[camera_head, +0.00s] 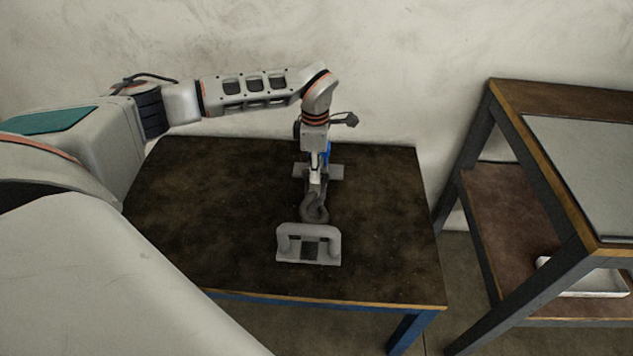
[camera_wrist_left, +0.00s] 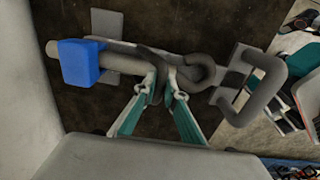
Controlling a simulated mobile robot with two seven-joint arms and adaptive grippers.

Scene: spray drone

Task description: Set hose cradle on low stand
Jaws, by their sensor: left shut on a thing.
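My left gripper (camera_head: 314,190) reaches down over the dark low table (camera_head: 210,220), shut on a grey part with a dark curved, looped end. In the left wrist view its fingers (camera_wrist_left: 163,85) close around this part between a blue block (camera_wrist_left: 82,62) and the loop (camera_wrist_left: 198,72). A grey plate with an upright U-shaped bar (camera_head: 310,245) lies just in front of the loop, and another flat grey plate (camera_head: 333,171) shows behind the gripper. I cannot tell whether these plates join the held part, or which piece is the hose cradle. My right gripper is out of view.
A taller table (camera_head: 505,100) with a lower shelf stands at the right, with a light panel on top and a white tray (camera_head: 595,281) below. A pale wall is close behind. The left and right parts of the low tabletop are clear.

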